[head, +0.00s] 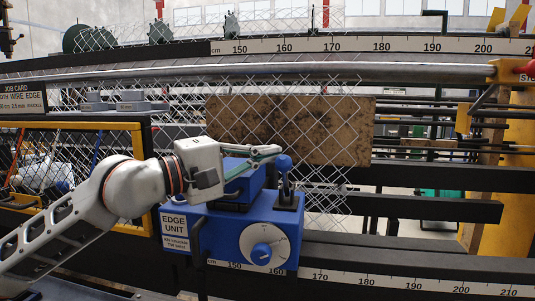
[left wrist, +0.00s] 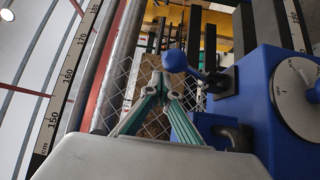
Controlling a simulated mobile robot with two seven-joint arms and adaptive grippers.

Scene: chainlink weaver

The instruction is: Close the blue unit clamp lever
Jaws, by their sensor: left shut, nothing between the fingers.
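The blue edge unit (head: 215,228) sits on the dark lower rail, with a white dial and blue knob (head: 262,252) on its front. Its blue clamp lever (head: 286,172) stands roughly upright from a dark bracket at the unit's right end, with a round knob on top. In the left wrist view the lever's ball (left wrist: 175,60) shows just beyond the fingertips. My left gripper (head: 270,151) is shut and empty, with green-sided fingers pointing right, close to the left of the ball. I cannot tell whether they touch. The wrist view also shows the shut fingers (left wrist: 160,84). My right gripper is out of view.
Wire mesh (head: 330,190) hangs behind the unit, in front of a stained brown board (head: 345,130). A long steel tube (head: 400,70) and ruler rail run above. A yellow-framed panel (head: 140,140) stands at left. The lower ruled rail (head: 420,284) extends right.

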